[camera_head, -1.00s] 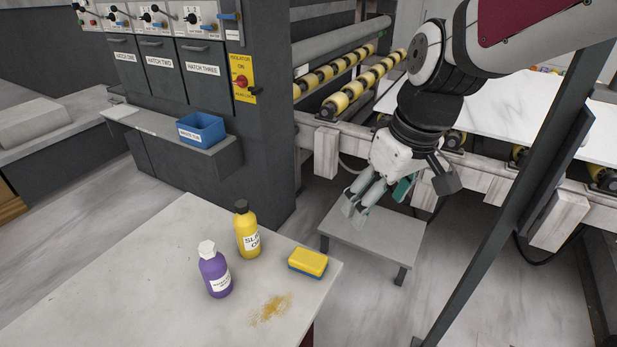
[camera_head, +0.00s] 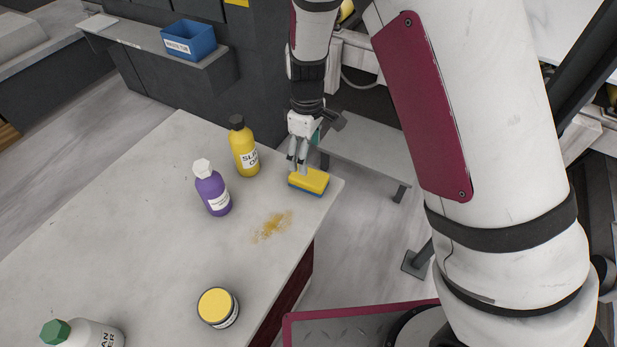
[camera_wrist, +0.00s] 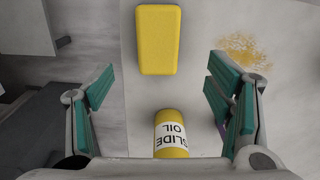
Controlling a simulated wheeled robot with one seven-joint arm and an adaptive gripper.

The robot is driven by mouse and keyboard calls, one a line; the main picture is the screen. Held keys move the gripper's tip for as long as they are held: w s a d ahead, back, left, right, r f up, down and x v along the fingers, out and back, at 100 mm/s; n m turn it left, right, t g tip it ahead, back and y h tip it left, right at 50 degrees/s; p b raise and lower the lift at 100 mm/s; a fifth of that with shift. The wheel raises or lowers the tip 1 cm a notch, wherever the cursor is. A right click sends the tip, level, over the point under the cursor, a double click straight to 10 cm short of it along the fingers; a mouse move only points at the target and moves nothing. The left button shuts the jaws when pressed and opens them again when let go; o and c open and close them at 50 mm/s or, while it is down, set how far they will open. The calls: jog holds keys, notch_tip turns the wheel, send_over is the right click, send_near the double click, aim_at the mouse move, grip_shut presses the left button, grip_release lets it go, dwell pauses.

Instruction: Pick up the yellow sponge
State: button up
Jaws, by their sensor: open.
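The yellow sponge (camera_head: 311,180) has a blue underside and lies flat on the pale slab table near its right edge. My gripper (camera_head: 298,166) is just above and behind the sponge in the head view, with its fingers pointing down. In the wrist view the sponge (camera_wrist: 156,40) lies at the top centre, ahead of the gap between my open fingers (camera_wrist: 165,95). Nothing is between the fingertips, and the sponge looks apart from them, though the exact height gap is hard to tell.
A yellow slide oil bottle (camera_head: 243,150) stands close left of my gripper, with a purple bottle (camera_head: 212,190) beside it. A brown stain (camera_head: 272,226) marks the table (camera_head: 150,230). A yellow-lidded jar (camera_head: 217,307) and a green-capped bottle (camera_head: 85,333) stand nearer the front.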

aim_at(309, 175)
jog(key=f, duration=1)
jog(key=shift+d+f, duration=0.15)
jog(key=shift+d, duration=0.05)
jog(key=c, duration=1)
